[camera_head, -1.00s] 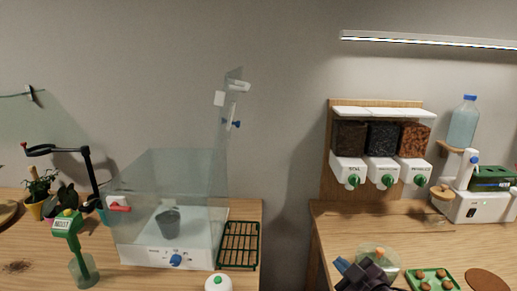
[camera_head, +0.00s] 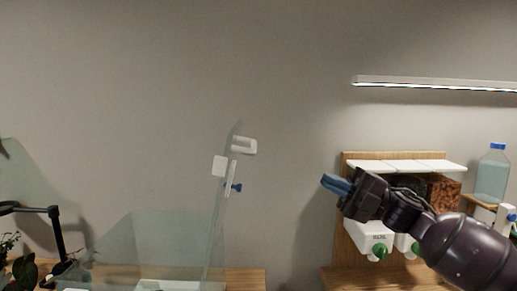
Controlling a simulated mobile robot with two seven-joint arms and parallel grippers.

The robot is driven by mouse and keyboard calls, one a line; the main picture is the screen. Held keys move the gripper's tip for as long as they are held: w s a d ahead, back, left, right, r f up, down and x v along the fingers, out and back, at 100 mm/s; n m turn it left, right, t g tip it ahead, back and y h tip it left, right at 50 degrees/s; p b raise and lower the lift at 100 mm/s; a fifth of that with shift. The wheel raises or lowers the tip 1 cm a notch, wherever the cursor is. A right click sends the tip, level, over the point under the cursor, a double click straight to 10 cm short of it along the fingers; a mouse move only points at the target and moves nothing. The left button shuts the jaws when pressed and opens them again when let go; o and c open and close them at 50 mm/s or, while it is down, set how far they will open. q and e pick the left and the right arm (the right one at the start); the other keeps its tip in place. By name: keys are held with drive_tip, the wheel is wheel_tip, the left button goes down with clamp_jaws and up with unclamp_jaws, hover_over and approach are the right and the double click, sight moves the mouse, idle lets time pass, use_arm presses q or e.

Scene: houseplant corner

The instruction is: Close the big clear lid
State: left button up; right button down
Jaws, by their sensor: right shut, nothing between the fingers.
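The big clear lid (camera_head: 226,190) stands open, nearly upright, at the right side of the clear box (camera_head: 150,245). A clear gap of bare wall shows between the fingertips and the lid. The lower part of the box is cut off by the bottom of the view. My left gripper is not in view.
Dispensers on a wooden backboard (camera_head: 347,236) stand behind my right arm, which partly hides them. A light bar (camera_head: 430,84) is on the wall above. A water bottle (camera_head: 491,175) stands at the far right. A black lamp arm (camera_head: 55,235) is at the left.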

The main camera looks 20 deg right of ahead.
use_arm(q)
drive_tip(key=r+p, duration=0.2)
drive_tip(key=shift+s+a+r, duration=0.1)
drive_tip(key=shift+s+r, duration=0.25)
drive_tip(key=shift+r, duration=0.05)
use_arm(e)
drive_tip(key=x, duration=1.4)
drive_tip(key=shift+s+r, duration=0.25)
drive_tip(key=shift+r, duration=0.05)
use_arm(q)
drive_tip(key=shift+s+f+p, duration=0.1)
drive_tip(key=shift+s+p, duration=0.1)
drive_tip(key=shift+p, duration=0.1)
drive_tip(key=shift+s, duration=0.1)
use_arm(e)
drive_tip(key=shift+a+r, duration=0.1)
